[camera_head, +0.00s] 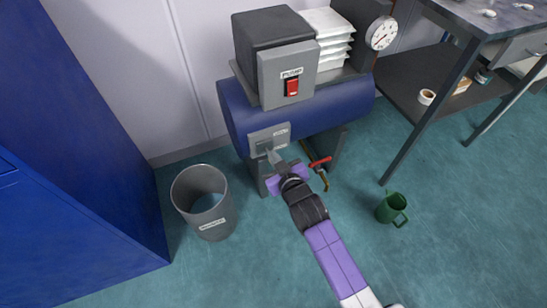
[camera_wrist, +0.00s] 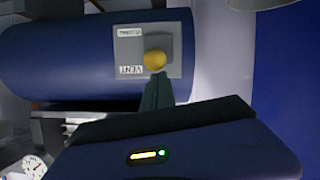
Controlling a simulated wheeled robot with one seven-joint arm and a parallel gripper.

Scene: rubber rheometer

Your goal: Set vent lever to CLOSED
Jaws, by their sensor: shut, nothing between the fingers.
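The vent panel (camera_wrist: 127,47) is a grey plate on the side of a blue cylindrical tank (camera_head: 245,118). It carries a VENT label, upside down in the wrist view, and a second small label I cannot read. A yellow knob (camera_wrist: 154,60) on the plate appears to be the vent lever's end; its shaft is hidden, so I cannot tell the lever's position. My gripper (camera_wrist: 157,78) is shut and empty, its fingertips right by the knob; I cannot tell whether they touch. In the head view my gripper (camera_head: 270,152) is in front of the plate (camera_head: 260,136).
A pump box with a red switch (camera_head: 292,87) sits above the tank, with a gauge (camera_head: 382,33) beyond it. A red-handled valve (camera_head: 320,161) is just right of my gripper. A grey bin (camera_head: 202,200) stands left, a green mug (camera_head: 390,208) right on the floor.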

